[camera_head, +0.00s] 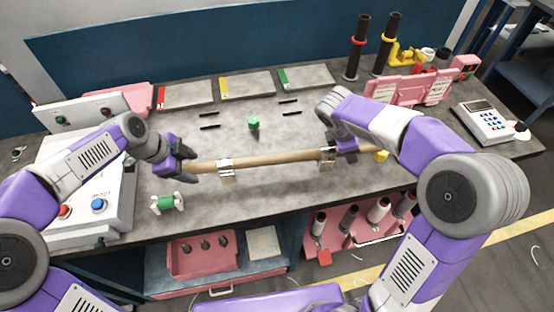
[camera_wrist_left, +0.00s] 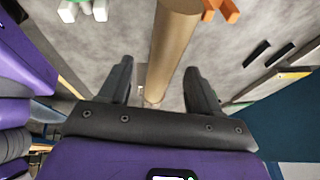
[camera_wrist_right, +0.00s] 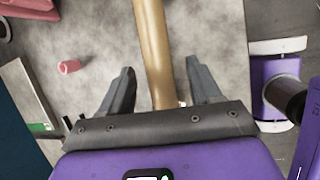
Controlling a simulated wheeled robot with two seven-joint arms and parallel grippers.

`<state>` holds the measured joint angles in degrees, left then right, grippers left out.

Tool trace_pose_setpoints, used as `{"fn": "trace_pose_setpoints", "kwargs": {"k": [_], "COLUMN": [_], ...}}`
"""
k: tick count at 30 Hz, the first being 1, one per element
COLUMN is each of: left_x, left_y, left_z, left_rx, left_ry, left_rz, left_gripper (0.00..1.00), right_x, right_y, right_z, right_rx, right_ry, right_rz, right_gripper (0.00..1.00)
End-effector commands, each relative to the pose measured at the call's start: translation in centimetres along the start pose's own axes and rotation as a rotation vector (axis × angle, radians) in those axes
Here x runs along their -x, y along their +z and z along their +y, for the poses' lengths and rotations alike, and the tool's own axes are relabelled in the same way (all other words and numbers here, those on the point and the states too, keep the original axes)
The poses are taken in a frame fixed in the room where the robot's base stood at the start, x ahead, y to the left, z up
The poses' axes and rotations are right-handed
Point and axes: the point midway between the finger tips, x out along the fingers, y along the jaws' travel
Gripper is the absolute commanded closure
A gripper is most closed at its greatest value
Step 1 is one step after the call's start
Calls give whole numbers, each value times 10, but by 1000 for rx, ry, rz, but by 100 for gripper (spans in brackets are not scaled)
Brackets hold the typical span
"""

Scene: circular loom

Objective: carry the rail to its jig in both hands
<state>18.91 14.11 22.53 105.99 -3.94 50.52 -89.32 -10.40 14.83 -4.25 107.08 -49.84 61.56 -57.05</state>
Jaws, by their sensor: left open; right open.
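The rail (camera_head: 275,159) is a long tan rod lying crosswise over the table, with two silver brackets at it, the left one (camera_head: 226,168) and the right one (camera_head: 327,155). My left gripper (camera_head: 190,164) is open at the rail's left end. In the left wrist view the rail (camera_wrist_left: 172,45) runs between the two spread fingers (camera_wrist_left: 160,88). My right gripper (camera_head: 347,148) is open near the rail's right end. In the right wrist view the rail (camera_wrist_right: 152,50) passes between its open fingers (camera_wrist_right: 162,88). I cannot tell which fixture is the jig.
A small green piece (camera_head: 254,123) stands behind the rail. Flat grey panels (camera_head: 247,83) line the back. A control box (camera_head: 95,200) is at left, a keypad device (camera_head: 482,122) at right.

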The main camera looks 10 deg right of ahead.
Motion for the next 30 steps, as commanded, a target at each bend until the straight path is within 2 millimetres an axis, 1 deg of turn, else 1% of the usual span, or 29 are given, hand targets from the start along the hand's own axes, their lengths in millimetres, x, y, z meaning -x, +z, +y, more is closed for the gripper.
{"fn": "trace_pose_setpoints", "kwargs": {"k": [1,3,9,13,20,21,23,30], "left_x": [-9,-20,-41,-45,-46,-46,-46,-46], "left_y": [0,0,-1,0,0,0,0,0], "left_z": [1,0,0,0,0,0,0,0], "left_rx": [0,-2,-1,-2,-1,-1,-1,-1], "left_ry": [5,4,2,-1,-1,-1,-1,-1], "left_rz": [2,1,1,0,0,0,0,0], "left_gripper": [37,37,37,37,37,40,49,86], "right_x": [-9,-20,-41,-46,-46,-46,-46,-46], "right_y": [0,0,0,0,0,0,0,0], "right_z": [-1,-1,0,0,0,0,0,0], "right_rx": [1,2,1,0,0,0,0,0], "right_ry": [-3,-3,-1,0,0,0,0,1], "right_rz": [-2,-1,-1,-1,0,0,0,0], "right_gripper": [37,37,37,37,37,40,49,86]}}
